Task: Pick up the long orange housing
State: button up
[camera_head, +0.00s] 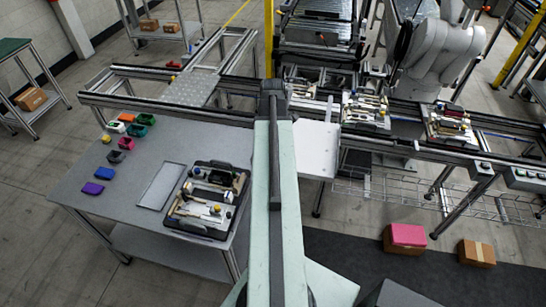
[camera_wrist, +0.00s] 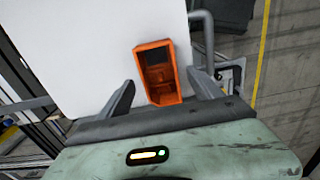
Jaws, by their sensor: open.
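In the wrist view, the long orange housing (camera_wrist: 157,73) rests on a white surface (camera_wrist: 90,45). It is an open, box-like shell with a dark recess at its far end, its long side pointing away from me. My gripper (camera_wrist: 161,77) is open, with one dark finger on each side of the housing's near part. Gaps show between the housing and both fingers; I cannot tell how high the fingers are above the surface. In the head view this housing and my gripper are not visible; my own body covers the middle of the picture.
In the head view, a grey table (camera_head: 75,205) at left holds several small coloured housings, a flat grey plate (camera_head: 161,186) and a dark fixture tray (camera_head: 208,197). A white plate (camera_head: 316,148) stands right of my column. A conveyor with loaded pallets (camera_head: 366,112) runs behind.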

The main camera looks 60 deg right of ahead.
notch_tip(320, 180, down, 3)
jog(key=shift+r+b, duration=0.1)
jog(key=shift+b, duration=0.65)
jog(key=shift+r, duration=0.15)
jog(key=c, duration=1.6)
notch_tip(320, 180, up, 10)
jog(key=p, duration=1)
